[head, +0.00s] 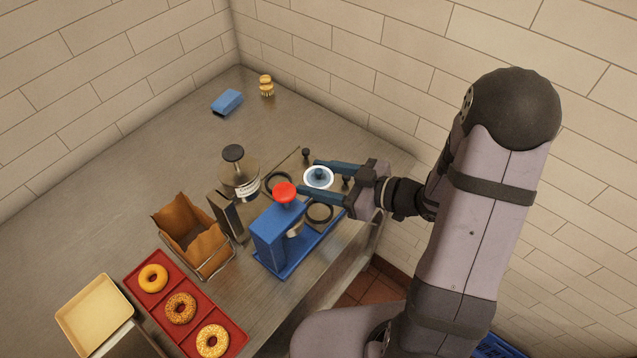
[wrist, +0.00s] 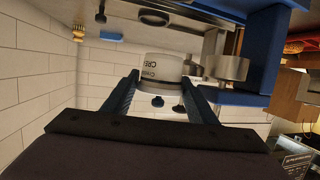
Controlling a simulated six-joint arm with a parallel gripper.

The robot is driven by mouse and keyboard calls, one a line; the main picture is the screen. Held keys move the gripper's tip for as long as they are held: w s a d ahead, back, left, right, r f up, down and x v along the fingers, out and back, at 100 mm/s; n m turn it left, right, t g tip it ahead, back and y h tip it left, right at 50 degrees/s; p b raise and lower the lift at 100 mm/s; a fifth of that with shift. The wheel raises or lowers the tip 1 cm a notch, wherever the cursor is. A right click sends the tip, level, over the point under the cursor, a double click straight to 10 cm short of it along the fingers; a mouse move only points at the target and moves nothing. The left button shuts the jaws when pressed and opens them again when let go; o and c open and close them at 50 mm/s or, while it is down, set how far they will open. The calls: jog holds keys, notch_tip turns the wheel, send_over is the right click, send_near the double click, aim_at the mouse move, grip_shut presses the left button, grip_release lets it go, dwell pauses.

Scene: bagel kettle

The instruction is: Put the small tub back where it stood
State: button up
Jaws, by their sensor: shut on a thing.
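In the wrist view the tub (wrist: 162,68) shows part of a printed label, and a finger of my gripper (wrist: 160,84) lies on each side. The tub looks upright in the head view; its height above the counter cannot be told.
A blue press with a red knob (head: 285,232) stands close below the tub. A larger labelled jar (head: 240,180) stands to its left. A brown-lined basket (head: 193,235), red tray of bagels (head: 190,341) and beige tray (head: 93,314) are further left. The back of the counter (head: 180,150) has free room.

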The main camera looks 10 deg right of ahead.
jog(key=w+d+f+m+t+h+b, duration=0.1)
jog(key=w+d+m+t+h+b, duration=0.15)
jog(key=w+b, duration=0.65)
jog(key=w+d+m+t+h+b, duration=0.2)
jog(key=w+d+b, duration=0.1)
jog(key=w, duration=1.3)
jog(key=shift+g+y, duration=0.25)
jog(key=shift+s+d+f+p, duration=0.1)
jog(key=shift+f+p, duration=0.05)
jog(key=shift+f, duration=2.4)
jog(key=shift+d+f+p, duration=0.1)
jog(key=shift+f+p, duration=0.05)
jog(key=shift+f, duration=2.35)
jog(key=shift+s+f, duration=0.1)
jog(key=shift+f, duration=0.2)
